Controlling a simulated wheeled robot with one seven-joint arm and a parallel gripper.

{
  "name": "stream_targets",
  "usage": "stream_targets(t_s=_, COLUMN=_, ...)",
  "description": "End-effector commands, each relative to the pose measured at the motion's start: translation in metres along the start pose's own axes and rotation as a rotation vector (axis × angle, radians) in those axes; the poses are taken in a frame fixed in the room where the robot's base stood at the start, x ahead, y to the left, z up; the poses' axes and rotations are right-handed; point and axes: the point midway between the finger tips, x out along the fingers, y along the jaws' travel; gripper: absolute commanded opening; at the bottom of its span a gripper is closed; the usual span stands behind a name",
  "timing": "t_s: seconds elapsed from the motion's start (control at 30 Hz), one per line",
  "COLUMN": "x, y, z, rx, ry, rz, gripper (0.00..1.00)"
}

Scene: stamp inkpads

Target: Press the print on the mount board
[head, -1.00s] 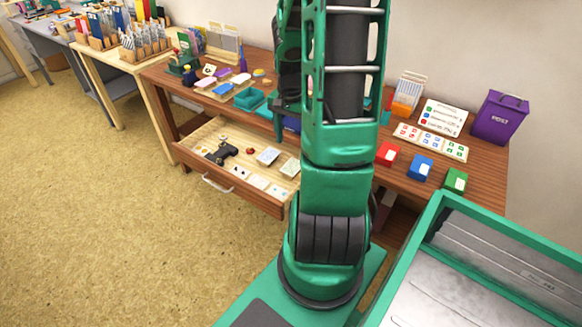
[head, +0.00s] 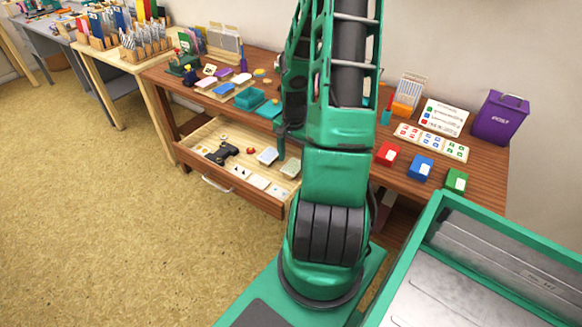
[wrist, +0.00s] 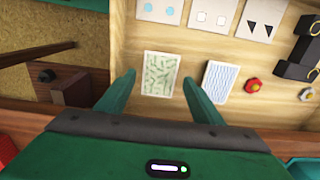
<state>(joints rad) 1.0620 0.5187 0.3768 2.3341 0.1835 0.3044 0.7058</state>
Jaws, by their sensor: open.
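A pale block with a green pattern (wrist: 160,73) lies in the open drawer; it also shows in the head view (head: 290,168). A block with blue wavy lines (wrist: 219,81) lies beside it, also in the head view (head: 267,156). I cannot tell which thing is the mount board. My gripper (wrist: 158,86) is open and empty, its fingers on either side of the green-patterned block in view; contact and height are unclear. In the head view my arm mostly hides it.
The drawer (head: 232,188) also holds a black tool (head: 222,153) and a red knob (wrist: 252,85). On the desk stand red (head: 387,153), blue (head: 420,167) and green (head: 456,181) boxes, a sheet of coloured squares (head: 430,141) and a purple box (head: 499,118). Teal trays (head: 250,98) stand left of my arm.

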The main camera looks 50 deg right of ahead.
Motion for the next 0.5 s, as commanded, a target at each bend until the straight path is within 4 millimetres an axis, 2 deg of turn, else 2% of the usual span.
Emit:
stream_targets(t_s=0.2, x=0.015, y=0.000, z=0.000, rx=-0.001, ry=-0.001, rz=0.001, gripper=0.61)
stream_targets(t_s=0.5, x=0.018, y=0.000, z=0.000, rx=-0.001, ry=0.000, rz=0.001, gripper=0.61)
